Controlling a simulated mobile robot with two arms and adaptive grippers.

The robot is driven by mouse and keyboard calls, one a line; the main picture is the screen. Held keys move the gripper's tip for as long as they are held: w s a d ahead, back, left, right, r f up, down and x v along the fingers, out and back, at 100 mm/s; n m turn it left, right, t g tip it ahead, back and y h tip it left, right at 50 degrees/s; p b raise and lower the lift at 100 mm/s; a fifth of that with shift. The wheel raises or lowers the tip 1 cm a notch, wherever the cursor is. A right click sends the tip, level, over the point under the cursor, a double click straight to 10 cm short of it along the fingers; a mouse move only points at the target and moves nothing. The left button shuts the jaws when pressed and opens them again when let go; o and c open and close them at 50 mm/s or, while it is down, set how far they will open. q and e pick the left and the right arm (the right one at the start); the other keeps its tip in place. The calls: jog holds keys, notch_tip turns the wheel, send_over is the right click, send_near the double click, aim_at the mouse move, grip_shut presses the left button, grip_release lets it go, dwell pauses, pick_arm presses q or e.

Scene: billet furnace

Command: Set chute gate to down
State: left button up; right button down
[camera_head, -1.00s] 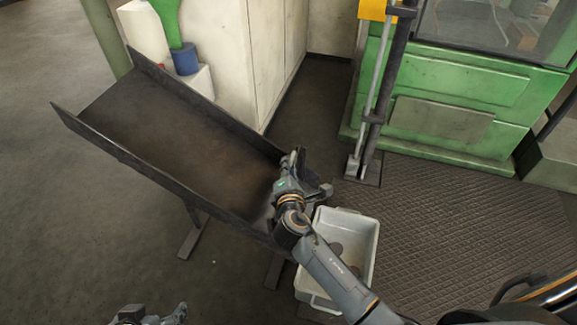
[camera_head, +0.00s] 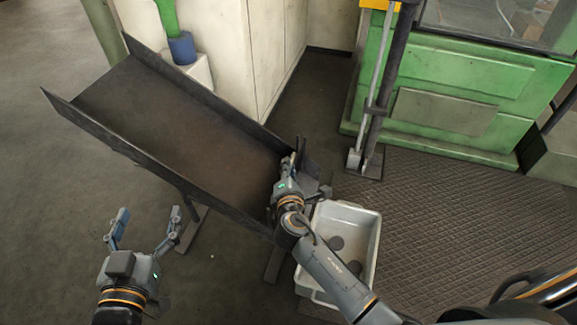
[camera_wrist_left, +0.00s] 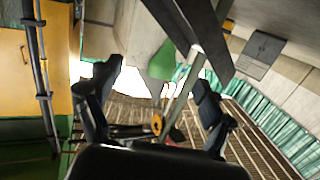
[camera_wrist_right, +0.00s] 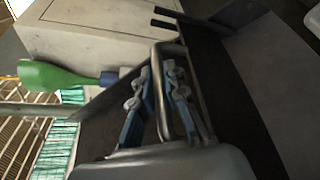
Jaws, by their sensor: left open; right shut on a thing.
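The chute (camera_head: 170,125) is a dark sloping trough with raised side walls, running down toward the lower right in the head view. At its lower end is the gate (camera_head: 309,166), a dark plate partly hidden by my right gripper (camera_head: 290,165). In the right wrist view, the fingers of my right gripper (camera_wrist_right: 160,95) are shut on a bent metal bar, the gate handle (camera_wrist_right: 167,60). How far up or down the gate stands is hard to tell. My left gripper (camera_head: 148,214) is open and empty, left of the chute's lower part; its spread fingers also show in the left wrist view (camera_wrist_left: 155,85).
A pale bin (camera_head: 372,232) holding dark round pieces stands below the chute's lower end. A green machine (camera_head: 450,105) and an upright post (camera_head: 385,90) stand behind at right. A pale cabinet (camera_head: 240,50) stands behind the chute. Floor left of the chute is clear.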

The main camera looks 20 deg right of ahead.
notch_tip(320, 180, down, 2)
jog(key=shift+f+b, duration=0.15)
jog(key=shift+b, duration=0.5)
jog(key=shift+f+b, duration=0.5)
jog(key=shift+f, duration=0.25)
jog(key=shift+s, duration=0.1)
pick_arm(q)
notch_tip(320, 180, up, 12)
jog(key=s+d+t+h, duration=0.1)
jog(key=s+t+h, duration=0.1)
jog(key=t, duration=0.5)
jog(key=shift+s+f+h, duration=0.15)
jog(key=shift+f+h, duration=0.1)
jog(key=shift+h, duration=0.05)
pick_arm(e)
jog(key=c, duration=1.4)
grip_release()
jog(key=shift+f, duration=0.1)
pick_arm(q)
jog(key=shift+f, duration=0.1)
pick_arm(e)
jog(key=shift+o, duration=0.2)
